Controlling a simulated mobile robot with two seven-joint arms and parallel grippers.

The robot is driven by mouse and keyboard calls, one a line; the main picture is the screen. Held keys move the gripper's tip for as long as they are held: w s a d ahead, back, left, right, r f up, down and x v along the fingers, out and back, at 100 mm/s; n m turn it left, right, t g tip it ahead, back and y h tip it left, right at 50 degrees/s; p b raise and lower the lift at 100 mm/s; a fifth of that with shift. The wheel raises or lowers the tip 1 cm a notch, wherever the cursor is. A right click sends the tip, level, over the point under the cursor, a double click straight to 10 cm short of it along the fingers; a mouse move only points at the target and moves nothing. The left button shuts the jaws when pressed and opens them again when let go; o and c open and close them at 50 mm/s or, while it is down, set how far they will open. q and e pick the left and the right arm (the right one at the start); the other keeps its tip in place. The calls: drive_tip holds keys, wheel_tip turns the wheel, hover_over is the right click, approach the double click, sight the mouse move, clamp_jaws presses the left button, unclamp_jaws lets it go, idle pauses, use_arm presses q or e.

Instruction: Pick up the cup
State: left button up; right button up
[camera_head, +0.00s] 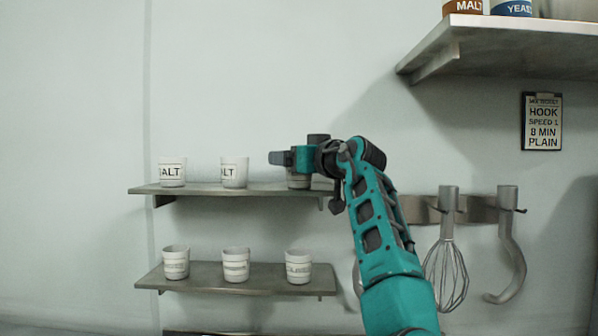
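Several white cups with dark lettering stand on two wall shelves. On the upper shelf are a left cup (172,172), a middle cup (235,172) and a right cup (299,181). The lower shelf holds a left cup (176,262), a middle cup (236,265) and a right cup (298,267). My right gripper (281,158), on the teal arm from the lower right, is in front of the upper right cup and covers its top. I cannot tell whether it touches that cup or how its fingers stand. My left gripper is out of view.
The upper shelf (205,189) and lower shelf (215,279) jut from the wall. A rack at right holds a whisk (447,265) and a dough hook (516,265). A high shelf (510,45) bears containers, beside a hanging sign (541,121).

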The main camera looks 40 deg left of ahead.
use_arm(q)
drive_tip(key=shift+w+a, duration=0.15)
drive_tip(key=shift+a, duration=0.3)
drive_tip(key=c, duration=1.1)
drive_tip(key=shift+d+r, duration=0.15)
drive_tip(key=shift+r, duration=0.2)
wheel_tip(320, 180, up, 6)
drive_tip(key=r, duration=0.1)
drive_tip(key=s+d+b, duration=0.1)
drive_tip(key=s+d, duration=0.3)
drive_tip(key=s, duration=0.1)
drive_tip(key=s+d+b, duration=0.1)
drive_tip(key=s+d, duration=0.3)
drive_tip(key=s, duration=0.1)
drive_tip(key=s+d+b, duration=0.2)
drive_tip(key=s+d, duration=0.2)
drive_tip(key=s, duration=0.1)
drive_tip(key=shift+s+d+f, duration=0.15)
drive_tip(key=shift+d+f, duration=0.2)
